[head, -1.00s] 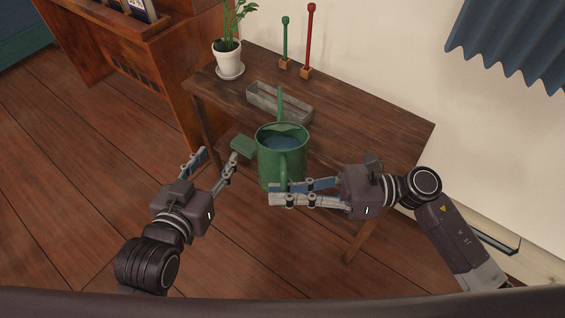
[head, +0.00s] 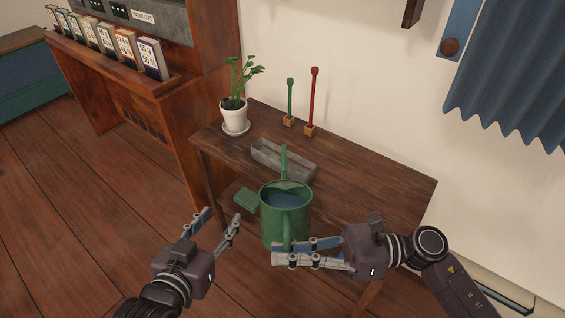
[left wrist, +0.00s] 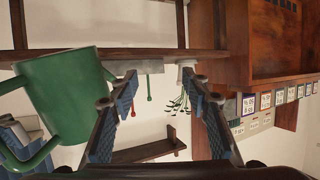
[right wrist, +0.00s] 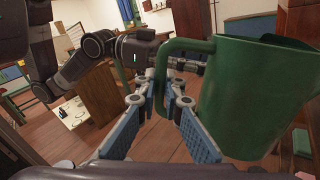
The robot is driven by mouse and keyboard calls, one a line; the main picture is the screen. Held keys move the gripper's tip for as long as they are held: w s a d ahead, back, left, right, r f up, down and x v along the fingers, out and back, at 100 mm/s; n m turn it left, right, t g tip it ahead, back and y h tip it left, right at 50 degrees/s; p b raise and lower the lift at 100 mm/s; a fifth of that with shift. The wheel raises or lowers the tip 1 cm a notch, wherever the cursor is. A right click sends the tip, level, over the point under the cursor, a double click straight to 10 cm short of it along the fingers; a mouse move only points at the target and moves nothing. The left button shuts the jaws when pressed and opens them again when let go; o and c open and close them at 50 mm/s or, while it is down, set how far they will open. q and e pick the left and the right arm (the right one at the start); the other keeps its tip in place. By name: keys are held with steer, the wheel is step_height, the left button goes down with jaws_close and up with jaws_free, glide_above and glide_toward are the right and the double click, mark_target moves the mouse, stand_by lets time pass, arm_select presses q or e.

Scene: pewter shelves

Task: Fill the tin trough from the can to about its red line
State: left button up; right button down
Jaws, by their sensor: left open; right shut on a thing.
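The green watering can (head: 270,228) is upright in front of the table's near edge, with grey-blue water inside and its spout towards the trough. My right gripper (head: 280,252) is shut on its handle; the right wrist view shows the handle (right wrist: 164,85) between the fingers and the can body (right wrist: 250,95) beside them. The grey tin trough (head: 300,168) lies on the table behind the can, partly hidden by the spout. I cannot make out its red line or its contents. My left gripper (head: 220,220) is open and empty, left of the can.
On the wooden table (head: 375,190) stand a potted plant (head: 233,117), a green-topped peg (head: 290,100) and a red-topped peg (head: 313,100). A small green block (head: 246,200) shows left of the can. A wooden cabinet (head: 180,115) with several boxes stands left. The table's right part is clear.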

arm_select(q)
steer(key=shift+s+a+f, duration=0.15)
steer(key=shift+s+f, duration=0.35)
steer(key=shift+f, duration=0.25)
arm_select(e)
steer(key=shift+r, duration=0.3)
arm_select(q)
steer(key=shift+f+g, duration=0.1)
steer(key=shift+g, duration=0.2)
steer(key=shift+s+a+f+g, duration=0.2)
steer(key=shift+s+f+g, duration=0.05)
steer(key=shift+f+g, duration=0.1)
arm_select(e)
steer(key=shift+r, duration=0.15)
arm_select(q)
steer(key=shift+s+a+f+p, duration=0.1)
steer(key=shift+s+f+p, duration=0.1)
steer(key=shift+p, duration=0.1)
steer(key=shift+f+y, duration=0.1)
steer(key=shift+y, duration=0.2)
arm_select(e)
steer(key=shift+r, duration=0.1)
arm_select(q)
steer(key=shift+s+a+f+g, duration=0.15)
steer(key=shift+f+g, duration=0.05)
steer(key=shift+g, duration=0.05)
